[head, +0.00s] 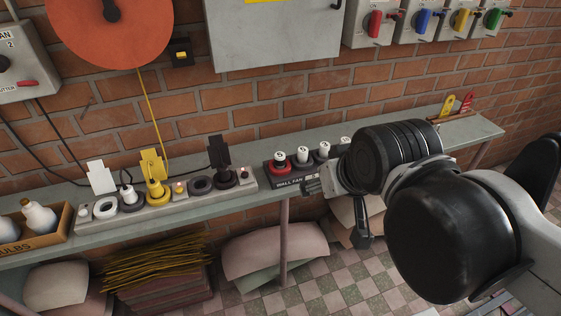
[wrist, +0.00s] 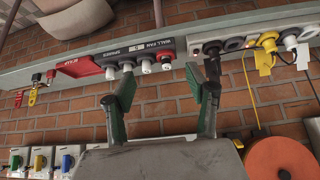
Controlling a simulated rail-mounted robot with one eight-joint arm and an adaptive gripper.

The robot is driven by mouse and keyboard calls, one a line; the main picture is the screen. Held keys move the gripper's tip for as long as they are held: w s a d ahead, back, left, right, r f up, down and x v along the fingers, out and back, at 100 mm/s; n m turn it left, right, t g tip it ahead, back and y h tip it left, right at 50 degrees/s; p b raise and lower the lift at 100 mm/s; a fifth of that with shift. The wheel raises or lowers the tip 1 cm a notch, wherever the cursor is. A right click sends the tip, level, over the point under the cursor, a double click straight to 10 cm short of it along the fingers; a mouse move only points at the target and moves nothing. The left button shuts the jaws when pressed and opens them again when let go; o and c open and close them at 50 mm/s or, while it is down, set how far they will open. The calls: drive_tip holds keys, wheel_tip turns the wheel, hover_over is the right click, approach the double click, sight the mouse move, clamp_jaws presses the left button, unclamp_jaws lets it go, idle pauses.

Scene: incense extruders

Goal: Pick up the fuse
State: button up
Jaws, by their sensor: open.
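Several white fuses stand in a row on the dark "WALL FAN" holder (head: 290,181) on the wall shelf. The leftmost fuse (head: 280,156) sits in a red socket; another fuse (head: 302,154) stands to its right. In the wrist view, which is upside down, a fuse (wrist: 166,62) shows at the labelled end of the holder, beyond the fingertips. My gripper (head: 337,208) is at the front of the shelf, right of the label. In the wrist view my gripper (wrist: 165,82) is open and empty, its fingers apart. My arm partly hides the holder's right end.
A grey strip (head: 190,205) with plugs, sockets and coloured tags lies left of the holder. A box of bulbs (head: 38,238) stands at the far left. Yellow and red tags (head: 457,105) stand at the shelf's right end. Switch boxes (head: 375,25) hang on the brick wall above.

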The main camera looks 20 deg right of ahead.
drive_tip(key=shift+c, duration=0.2)
drive_tip(key=c, duration=0.4)
drive_tip(key=shift+w, duration=0.1)
